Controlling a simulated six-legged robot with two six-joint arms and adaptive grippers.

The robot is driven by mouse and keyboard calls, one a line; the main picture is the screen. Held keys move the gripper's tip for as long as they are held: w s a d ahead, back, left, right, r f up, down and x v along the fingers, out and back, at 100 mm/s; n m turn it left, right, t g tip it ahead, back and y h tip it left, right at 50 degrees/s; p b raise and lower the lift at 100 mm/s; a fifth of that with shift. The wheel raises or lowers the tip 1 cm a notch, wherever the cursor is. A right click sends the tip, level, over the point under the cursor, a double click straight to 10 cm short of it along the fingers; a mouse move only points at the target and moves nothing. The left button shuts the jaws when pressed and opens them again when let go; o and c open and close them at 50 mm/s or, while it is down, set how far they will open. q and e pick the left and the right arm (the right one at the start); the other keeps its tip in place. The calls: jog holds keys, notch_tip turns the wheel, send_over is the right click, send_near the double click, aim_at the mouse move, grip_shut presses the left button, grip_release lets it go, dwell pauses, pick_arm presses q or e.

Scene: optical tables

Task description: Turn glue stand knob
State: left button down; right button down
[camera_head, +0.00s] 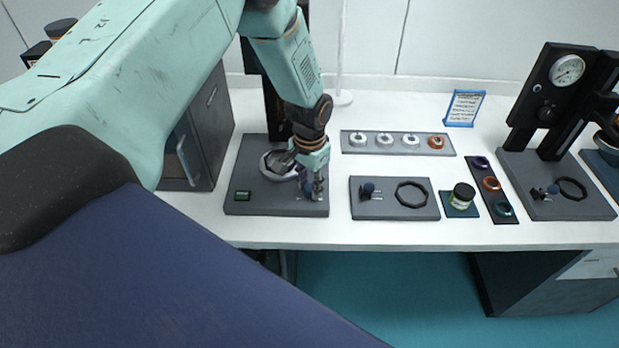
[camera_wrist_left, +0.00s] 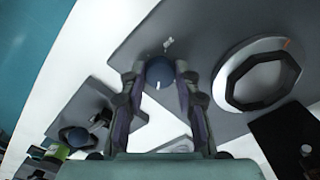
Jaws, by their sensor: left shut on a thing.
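The glue stand (camera_head: 260,200) is a dark grey base at the left of the white table, with a small green display at its front left corner. A ring-shaped holder (camera_head: 279,164) sits on it, also in the left wrist view (camera_wrist_left: 258,75). The blue round knob (camera_wrist_left: 158,70) with a white mark is near the base's edge. My left gripper (camera_head: 309,189) reaches down over the stand. In the left wrist view its two fingers (camera_wrist_left: 160,77) are closed on the knob's sides. The gripper partly hides the knob in the head view. My right gripper is not in view.
A second grey plate (camera_head: 392,212) with another blue knob and a black ring lies to the right. Beyond are a jar (camera_head: 462,196), strips of coloured rings (camera_head: 398,151) and a gauge stand (camera_head: 568,70). A grey cabinet (camera_head: 212,120) stands close behind the left side.

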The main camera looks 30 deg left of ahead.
aim_at(310, 189)
pick_arm(q)
jog(key=n+p, duration=0.1)
jog(key=n, duration=0.2)
jog(key=n+p, duration=0.1)
jog(key=n, duration=0.1)
jog(key=shift+s+d+f+n+p, duration=0.1)
jog(key=shift+s+n+p, duration=0.15)
jog(key=shift+n+p, duration=0.05)
jog(key=n+p, duration=0.2)
jog(key=n, duration=0.2)
jog(key=shift+n, duration=0.3)
jog(key=shift+f+n, duration=0.1)
jog(key=shift+n, duration=0.2)
jog(key=c, duration=1.4)
grip_release()
jog(key=o, duration=0.4)
jog(key=shift+w, duration=0.2)
notch_tip(310, 189, up, 12)
jog(key=shift+r, duration=0.1)
